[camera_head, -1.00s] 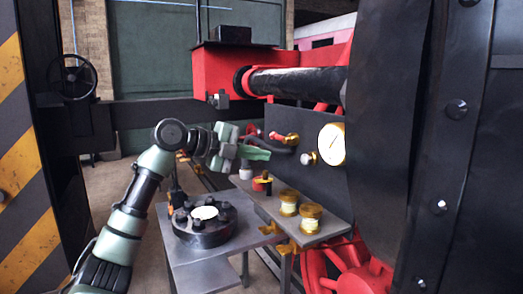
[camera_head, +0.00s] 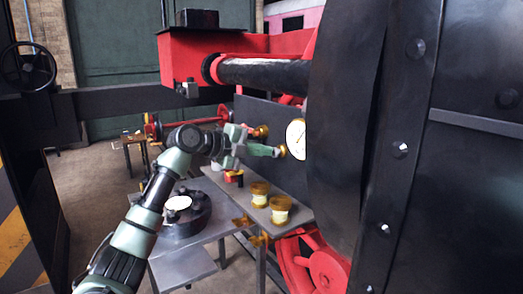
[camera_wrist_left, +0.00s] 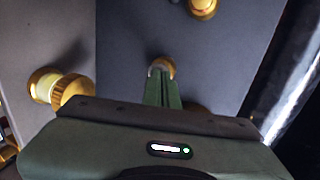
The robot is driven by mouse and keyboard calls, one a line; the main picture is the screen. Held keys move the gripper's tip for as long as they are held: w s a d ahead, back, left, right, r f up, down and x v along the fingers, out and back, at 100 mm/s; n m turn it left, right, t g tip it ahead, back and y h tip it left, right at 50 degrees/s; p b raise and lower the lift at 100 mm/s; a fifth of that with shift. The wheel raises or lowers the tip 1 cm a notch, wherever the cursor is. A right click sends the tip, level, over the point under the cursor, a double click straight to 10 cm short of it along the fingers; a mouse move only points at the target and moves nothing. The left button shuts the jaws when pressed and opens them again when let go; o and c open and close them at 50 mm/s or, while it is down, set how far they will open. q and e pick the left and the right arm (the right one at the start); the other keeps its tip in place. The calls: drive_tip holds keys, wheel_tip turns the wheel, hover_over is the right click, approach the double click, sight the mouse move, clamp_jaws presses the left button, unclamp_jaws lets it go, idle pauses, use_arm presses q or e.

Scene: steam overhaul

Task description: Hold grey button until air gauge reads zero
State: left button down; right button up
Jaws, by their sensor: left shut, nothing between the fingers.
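The air gauge (camera_head: 296,139) is a white dial in a brass rim on the dark panel; its needle is too small to read. The button (camera_wrist_left: 163,64), grey with a brass ring, shows in the left wrist view right at my fingertips. My left gripper (camera_head: 277,152) is shut and empty, its green fingers pointing at the panel just left of and below the gauge. In the left wrist view the shut fingertips (camera_wrist_left: 161,76) overlap the button and hide part of it; I cannot tell whether it is pressed in.
Brass spools (camera_head: 258,194) stand on a grey shelf (camera_head: 282,226) below my gripper. A dark bolted flange (camera_head: 190,222) lies on a metal table. A brass fitting (camera_wrist_left: 203,8) is above the button. A large black riveted wall (camera_head: 352,130) closes off the right.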

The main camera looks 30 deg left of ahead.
use_arm(q)
drive_tip(key=shift+w+d+r+p, duration=0.25)
drive_tip(key=shift+w+d+p, duration=0.1)
drive_tip(key=shift+w, duration=0.35)
drive_tip(key=shift+d, duration=0.1)
idle(1.2)
